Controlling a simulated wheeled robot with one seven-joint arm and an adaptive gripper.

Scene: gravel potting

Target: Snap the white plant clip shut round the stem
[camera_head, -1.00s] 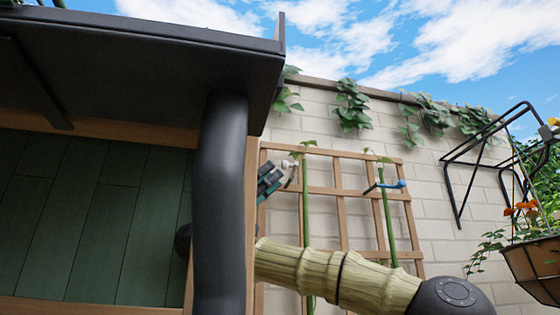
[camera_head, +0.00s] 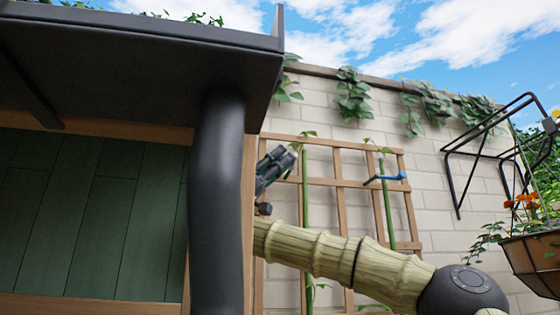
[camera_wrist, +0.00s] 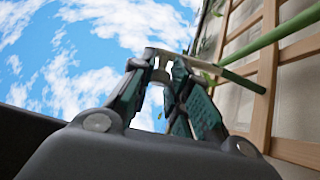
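My gripper (camera_wrist: 160,72) appears shut on the clip. I cannot tell whether the stem lies inside the clip. In the head view my gripper (camera_head: 280,160) is just left of the stem (camera_head: 304,205), near its upper part. The clip cannot be made out clearly there.
A wooden trellis (camera_head: 340,160) stands against the pale brick wall (camera_head: 425,165). A second stem (camera_head: 387,212) carries a blue clip (camera_head: 390,178). A hanging planter (camera_head: 535,262) and black bracket (camera_head: 468,165) are at the right. Open sky lies above.

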